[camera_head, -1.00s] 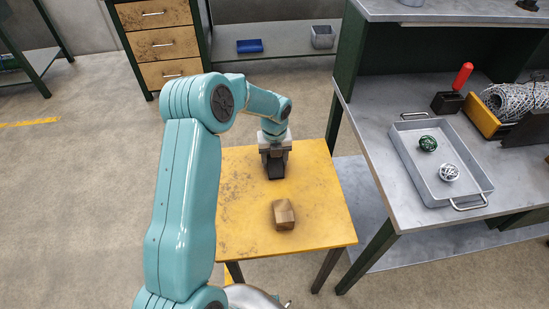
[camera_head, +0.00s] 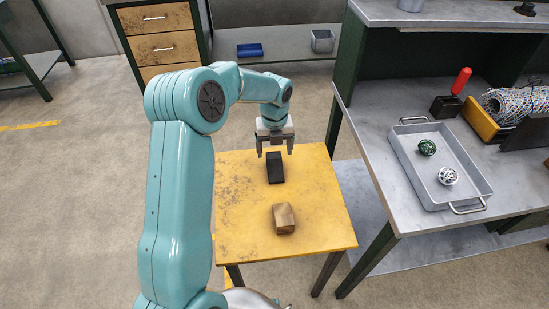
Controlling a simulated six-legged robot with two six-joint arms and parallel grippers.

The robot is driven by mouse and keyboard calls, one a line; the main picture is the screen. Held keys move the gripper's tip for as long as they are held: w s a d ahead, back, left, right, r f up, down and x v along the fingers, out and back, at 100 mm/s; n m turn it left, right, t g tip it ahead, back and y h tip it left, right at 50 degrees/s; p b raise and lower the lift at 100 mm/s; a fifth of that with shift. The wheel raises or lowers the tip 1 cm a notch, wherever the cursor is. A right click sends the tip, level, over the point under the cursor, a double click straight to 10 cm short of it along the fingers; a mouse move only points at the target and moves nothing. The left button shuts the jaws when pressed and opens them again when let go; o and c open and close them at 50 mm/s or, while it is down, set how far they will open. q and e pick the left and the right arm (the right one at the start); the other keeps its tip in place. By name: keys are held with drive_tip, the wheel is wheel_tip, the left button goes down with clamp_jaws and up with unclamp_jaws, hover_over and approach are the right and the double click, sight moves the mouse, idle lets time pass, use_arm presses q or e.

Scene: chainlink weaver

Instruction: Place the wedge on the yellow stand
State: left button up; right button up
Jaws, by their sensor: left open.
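The yellow stand (camera_head: 240,220) is a low table with a worn yellow top and dark legs, in the middle of the head view. A dark block (camera_head: 275,168), which looks like the wedge, lies on its top toward the far side. A brown wooden block (camera_head: 284,218) lies on the stand nearer to me, apart from the dark one. My left gripper (camera_head: 275,153) is open and empty, just above and behind the dark block, fingers spread. My right gripper is out of view.
A grey workbench (camera_head: 400,205) stands to the right, with a metal tray (camera_head: 478,187) holding a green ball (camera_head: 427,147) and a white ball (camera_head: 447,176). A wooden drawer unit (camera_head: 158,45) stands behind. The stand's left part is clear.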

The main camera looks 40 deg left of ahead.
sight(275, 161)
use_arm(q)
wheel_tip(275, 161, up, 5)
drive_tip(key=shift+r, duration=0.2)
idle(0.5)
